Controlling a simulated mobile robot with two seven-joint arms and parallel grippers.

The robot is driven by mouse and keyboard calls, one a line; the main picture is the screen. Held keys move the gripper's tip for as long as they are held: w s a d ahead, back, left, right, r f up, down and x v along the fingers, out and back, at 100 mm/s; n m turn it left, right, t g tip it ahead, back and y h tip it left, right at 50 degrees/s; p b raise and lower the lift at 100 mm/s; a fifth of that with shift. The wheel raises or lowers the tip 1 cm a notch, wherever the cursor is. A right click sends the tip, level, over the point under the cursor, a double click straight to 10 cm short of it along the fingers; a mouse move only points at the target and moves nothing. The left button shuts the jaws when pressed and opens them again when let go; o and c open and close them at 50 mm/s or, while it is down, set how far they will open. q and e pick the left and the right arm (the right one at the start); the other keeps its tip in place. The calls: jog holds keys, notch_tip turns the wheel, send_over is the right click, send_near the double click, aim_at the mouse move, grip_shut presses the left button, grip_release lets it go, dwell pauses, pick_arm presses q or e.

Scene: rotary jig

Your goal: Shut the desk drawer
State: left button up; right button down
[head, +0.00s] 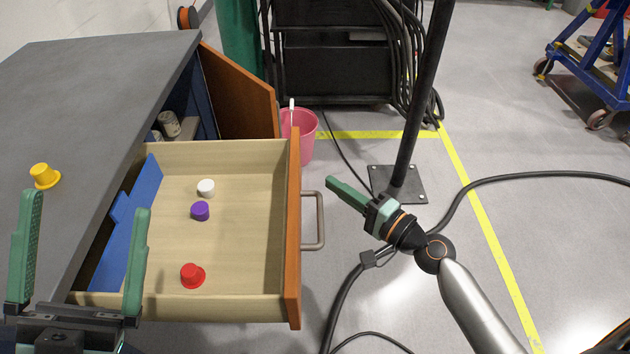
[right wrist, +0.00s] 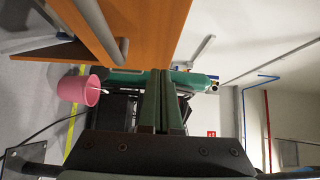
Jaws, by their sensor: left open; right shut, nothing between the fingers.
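The desk drawer (head: 237,303) is pulled well out from the grey-topped desk (head: 100,90). Its orange-brown wooden front (head: 293,230) has a grey metal bar handle (head: 321,222) facing right. A white piece (head: 206,187), a purple piece (head: 200,211) and a red piece (head: 192,275) lie inside. My right gripper (head: 345,194) is shut and empty, just right of the handle and apart from it in the head view. The right wrist view shows its closed fingers (right wrist: 166,100) near an orange-brown wooden panel (right wrist: 120,30). My left gripper (head: 80,255) is open at the lower left, over the desk edge and drawer.
A yellow piece (head: 44,176) stands on the desktop. An open wooden cabinet door (head: 236,92) is behind the drawer. A pink bucket (head: 302,133), a black pole (head: 418,100) and cables lie beyond.

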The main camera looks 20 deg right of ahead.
aim_at(319, 203)
jog(key=a, duration=0.1)
jog(key=w+a, duration=0.1)
jog(key=shift+w+a+r+p, duration=0.1)
jog(key=shift+a+p, duration=0.25)
jog(key=shift+w+a, duration=0.1)
jog(key=shift+a, duration=0.25)
pick_arm(q)
jog(key=shift+w+a+f+n+y, duration=0.2)
jog(key=shift+w+f+n+y, duration=0.3)
jog(key=shift+w+n+y, duration=0.4)
pick_arm(e)
jog(key=shift+w+a, duration=0.1)
jog(key=shift+a, duration=0.3)
pick_arm(q)
jog(key=shift+s, duration=0.1)
pick_arm(e)
jog(key=shift+a, duration=0.1)
